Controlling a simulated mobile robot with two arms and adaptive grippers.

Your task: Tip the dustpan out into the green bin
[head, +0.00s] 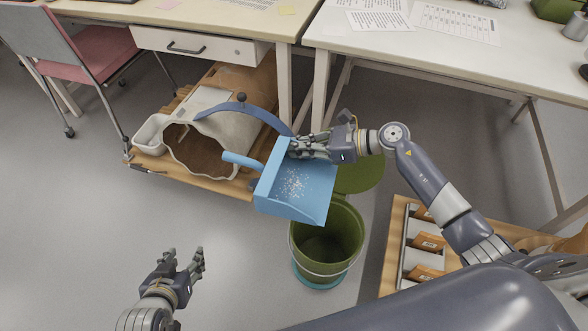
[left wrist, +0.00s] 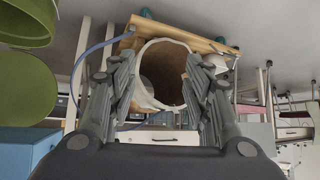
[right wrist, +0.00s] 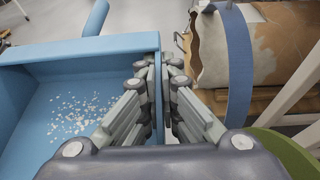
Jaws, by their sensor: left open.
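The blue dustpan (head: 297,188) is held in the air at the upper left rim of the green bin (head: 327,240), with white crumbs (head: 294,183) lying in its pan. My right gripper (head: 300,146) is shut on the dustpan's side wall, and the right wrist view shows the wall (right wrist: 158,90) between its fingers. The open bin stands on the floor below, its green lid (head: 360,172) raised behind it. My left gripper (head: 185,260) is open and empty over bare floor, left of the bin. The left wrist view also shows the bin (left wrist: 27,22) and part of the dustpan (left wrist: 22,148).
A wooden tray with orange-labelled boxes (head: 427,242) is right of the bin. Desks line the back.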

